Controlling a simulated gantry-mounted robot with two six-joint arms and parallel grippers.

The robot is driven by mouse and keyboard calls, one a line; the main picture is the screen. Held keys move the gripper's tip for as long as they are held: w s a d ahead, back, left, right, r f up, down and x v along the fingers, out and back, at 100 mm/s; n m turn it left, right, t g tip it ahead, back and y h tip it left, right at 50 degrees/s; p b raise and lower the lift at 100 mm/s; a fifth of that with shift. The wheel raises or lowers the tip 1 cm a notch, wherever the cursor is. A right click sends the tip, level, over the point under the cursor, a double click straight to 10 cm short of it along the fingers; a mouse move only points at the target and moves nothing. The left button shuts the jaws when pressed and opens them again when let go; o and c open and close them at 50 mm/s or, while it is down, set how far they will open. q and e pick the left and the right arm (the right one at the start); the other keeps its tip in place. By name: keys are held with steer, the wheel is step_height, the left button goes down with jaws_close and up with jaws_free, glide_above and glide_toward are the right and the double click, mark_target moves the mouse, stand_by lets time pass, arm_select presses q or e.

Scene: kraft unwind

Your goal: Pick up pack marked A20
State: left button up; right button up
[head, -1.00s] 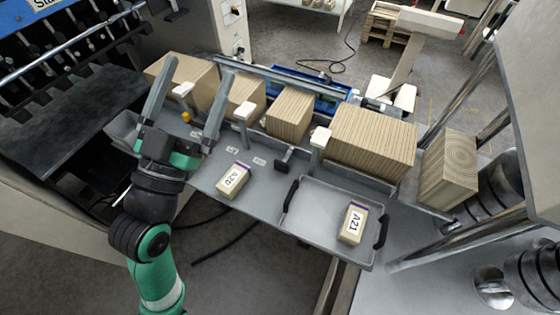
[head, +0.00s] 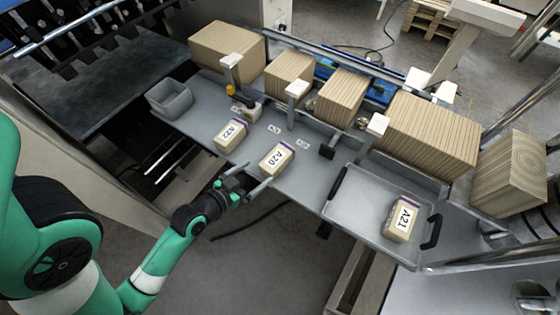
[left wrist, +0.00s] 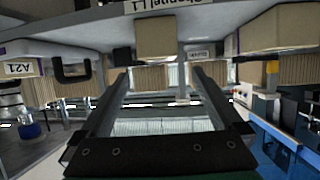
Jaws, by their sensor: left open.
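The pack marked A20 (head: 275,160) lies on the grey shelf near its front edge, label up, with a purple band at one end. My left gripper (head: 257,174) is just in front of it, fingers spread and pointing toward it, with nothing held. In the left wrist view, which looks upside down, a plain cardboard-coloured pack (left wrist: 156,38) shows beyond and between the open fingers (left wrist: 158,80); its label is hidden there. I cannot tell whether a fingertip touches A20. My right gripper is out of view.
Pack A22 (head: 230,135) lies close to the left of A20. Pack A21 (head: 402,218) lies in a handled tray (head: 350,210) at right. Large cardboard stacks (head: 430,130) line the back. A small grey bin (head: 170,97) stands at left.

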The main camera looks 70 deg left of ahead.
mark_target(272, 162)
arm_select(q)
steer(key=x, duration=0.6)
steer(key=shift+w+a+r+p, duration=0.1)
steer(key=shift+p, duration=0.2)
steer(key=shift+x, duration=2.75)
steer(key=c, duration=1.4)
steer(key=shift+c, duration=0.8)
